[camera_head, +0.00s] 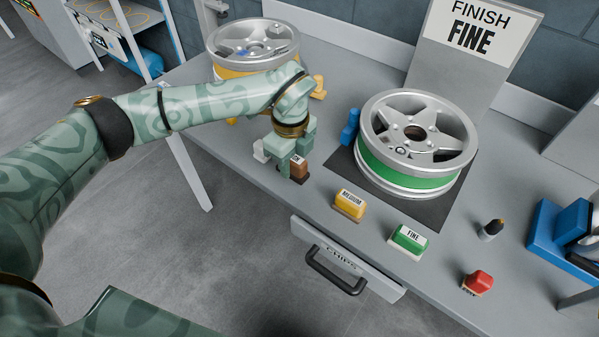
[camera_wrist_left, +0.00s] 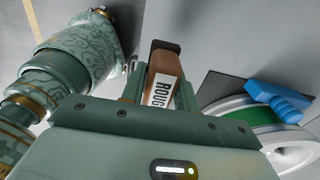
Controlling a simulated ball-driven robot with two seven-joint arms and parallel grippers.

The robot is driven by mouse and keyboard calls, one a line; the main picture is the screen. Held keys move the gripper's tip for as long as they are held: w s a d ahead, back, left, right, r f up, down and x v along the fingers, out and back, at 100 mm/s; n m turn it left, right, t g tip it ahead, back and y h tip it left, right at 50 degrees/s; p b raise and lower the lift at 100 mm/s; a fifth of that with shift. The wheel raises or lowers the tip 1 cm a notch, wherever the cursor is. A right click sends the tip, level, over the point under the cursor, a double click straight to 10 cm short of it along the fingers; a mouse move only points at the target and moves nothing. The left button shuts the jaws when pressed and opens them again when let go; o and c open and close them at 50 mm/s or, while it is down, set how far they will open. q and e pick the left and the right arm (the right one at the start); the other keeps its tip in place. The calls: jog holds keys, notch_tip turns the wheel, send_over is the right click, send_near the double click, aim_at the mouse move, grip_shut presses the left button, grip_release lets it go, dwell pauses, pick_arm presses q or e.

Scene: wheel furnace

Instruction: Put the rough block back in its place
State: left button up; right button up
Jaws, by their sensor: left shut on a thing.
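The rough block (camera_head: 299,168) is brown with a white label and a dark base. It is at the front left of the workbench, in line with the medium and fine blocks. My left gripper (camera_head: 292,164) is shut on it from above. In the left wrist view the rough block (camera_wrist_left: 164,75) sits between the fingers of my left gripper (camera_wrist_left: 160,92), its label partly readable. A dark patch shows under the block in the head view; I cannot tell whether the block touches the bench. My right gripper is not in view.
The yellow medium block (camera_head: 350,205) and green fine block (camera_head: 408,241) stand to the right. A wheel with a green band (camera_head: 405,175) lies on a dark mat behind them. Another wheel (camera_head: 250,45) is at back left. A red object (camera_head: 478,283) lies at front right.

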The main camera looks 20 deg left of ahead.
aim_at(296, 163)
pick_arm(q)
jog(key=shift+w+d+f+b, duration=0.2)
jog(key=shift+w+f+b, duration=0.2)
jog(key=shift+w+f, duration=0.7)
jog(key=f, duration=0.2)
jog(key=f+b, duration=0.1)
jog(key=shift+w+d+f, duration=0.1)
jog(key=shift+w+f, duration=0.2)
jog(key=shift+f, duration=0.1)
jog(key=shift+f, duration=0.15)
jog(key=o, duration=0.9)
